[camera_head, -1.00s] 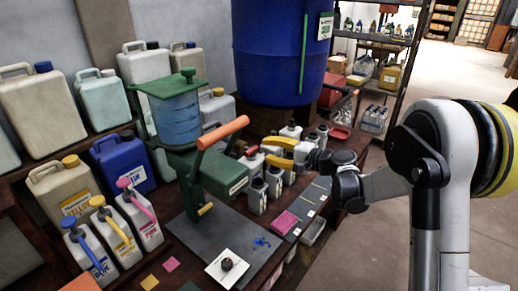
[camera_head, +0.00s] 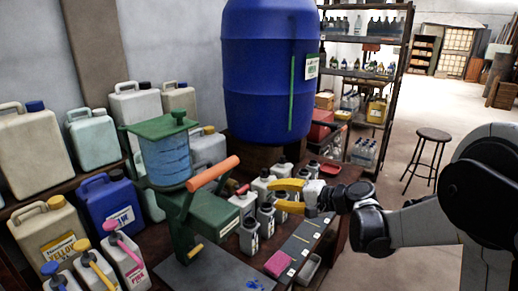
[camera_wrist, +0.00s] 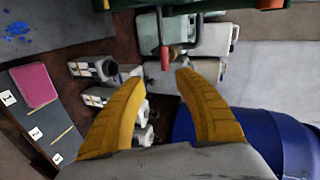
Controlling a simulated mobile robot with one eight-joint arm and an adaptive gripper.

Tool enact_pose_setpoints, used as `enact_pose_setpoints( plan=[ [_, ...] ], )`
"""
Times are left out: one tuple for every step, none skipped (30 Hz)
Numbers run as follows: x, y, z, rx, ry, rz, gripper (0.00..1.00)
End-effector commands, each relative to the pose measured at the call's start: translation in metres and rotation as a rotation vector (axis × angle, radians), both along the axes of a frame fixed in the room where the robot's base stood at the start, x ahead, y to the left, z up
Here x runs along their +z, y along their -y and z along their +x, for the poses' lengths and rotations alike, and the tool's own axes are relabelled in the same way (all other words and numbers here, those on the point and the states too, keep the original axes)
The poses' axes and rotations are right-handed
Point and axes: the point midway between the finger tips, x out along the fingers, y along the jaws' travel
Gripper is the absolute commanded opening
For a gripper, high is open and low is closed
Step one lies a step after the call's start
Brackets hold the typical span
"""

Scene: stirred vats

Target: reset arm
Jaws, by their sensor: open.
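My gripper (camera_head: 289,196) has yellow fingers and is held above the bench, in front of the blue barrel and over several small bottles. In the wrist view my gripper (camera_wrist: 160,90) has its two yellow fingers spread apart, with nothing between them. My arm reaches in from the right in the head view. Small white bottles with dark caps (camera_head: 249,237) stand below and beside the gripper; they also show under the fingers in the wrist view (camera_wrist: 95,68).
A green dispenser with an orange lever (camera_head: 213,174) stands left of the gripper. The big blue barrel (camera_head: 265,75) is behind it. Jugs (camera_head: 111,205) crowd the left. A pink block (camera_head: 279,263) lies on the bench. A stool (camera_head: 427,150) stands on open floor at right.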

Motion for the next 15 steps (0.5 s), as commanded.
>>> enact_pose_setpoints(
  plan=[
    [0.008,-0.002,-0.019,0.006,-0.002,-0.071,0.38],
    [0.010,-0.002,-0.031,0.009,-0.004,-0.119,0.38],
    [0.013,-0.001,-0.046,0.014,-0.005,-0.184,0.38],
    [0.014,0.000,-0.058,0.018,-0.007,-0.233,0.38],
    [0.016,0.002,-0.070,0.022,-0.007,-0.282,0.38],
    [0.017,0.005,-0.087,0.027,-0.007,-0.347,0.38],
    [0.017,0.008,-0.099,0.031,-0.005,-0.395,0.38],
    [0.017,0.012,-0.112,0.035,-0.004,-0.444,0.38],
    [0.017,0.017,-0.130,0.042,-0.002,-0.510,0.38],
    [0.017,0.021,-0.143,0.048,0.000,-0.558,0.38],
    [0.016,0.025,-0.156,0.052,0.002,-0.607,0.38],
    [0.014,0.032,-0.173,0.058,0.005,-0.672,0.38],
    [0.013,0.038,-0.186,0.063,0.009,-0.720,0.38],
    [0.011,0.043,-0.199,0.069,0.013,-0.770,0.38],
    [0.009,0.051,-0.215,0.078,0.018,-0.834,0.38]
  ],
)
